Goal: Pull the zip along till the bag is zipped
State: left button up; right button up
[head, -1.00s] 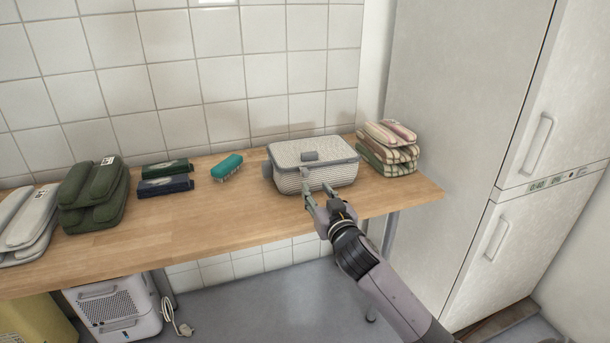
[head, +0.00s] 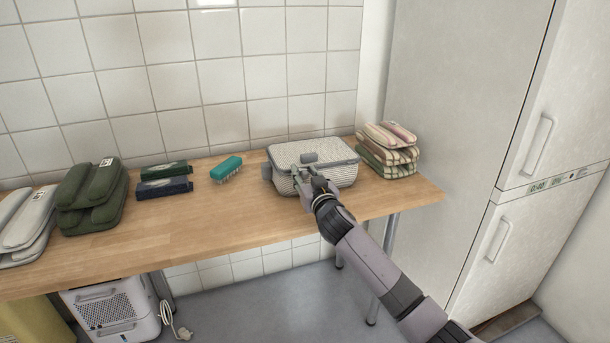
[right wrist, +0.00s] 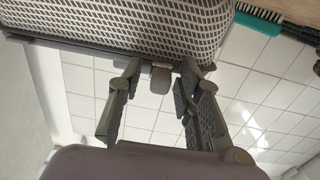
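The bag (head: 338,176) is a boxy, patterned grey-and-white case with grey edging, near the right end of the wooden table. A grey tab (head: 309,157) shows on its top, and its lid lies down. My right gripper (head: 306,174) is at the bag's front upper edge, hiding part of it. In the right wrist view, my right gripper's fingers (right wrist: 160,72) stand apart below the bag's patterned side (right wrist: 130,28). A small grey tab (right wrist: 161,80) shows between them, with gaps on both sides. I cannot tell whether it is the zip pull. My left gripper is not in view.
Striped folded cloths (head: 388,152) stand close to the bag's right. A teal brush (head: 226,168), dark boxes (head: 165,187) and green folded bundles (head: 92,198) lie to the left. The table (head: 215,220) is clear along its front. A tall fridge (head: 465,110) stands at right.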

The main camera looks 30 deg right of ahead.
grip_shut()
dwell(0.6)
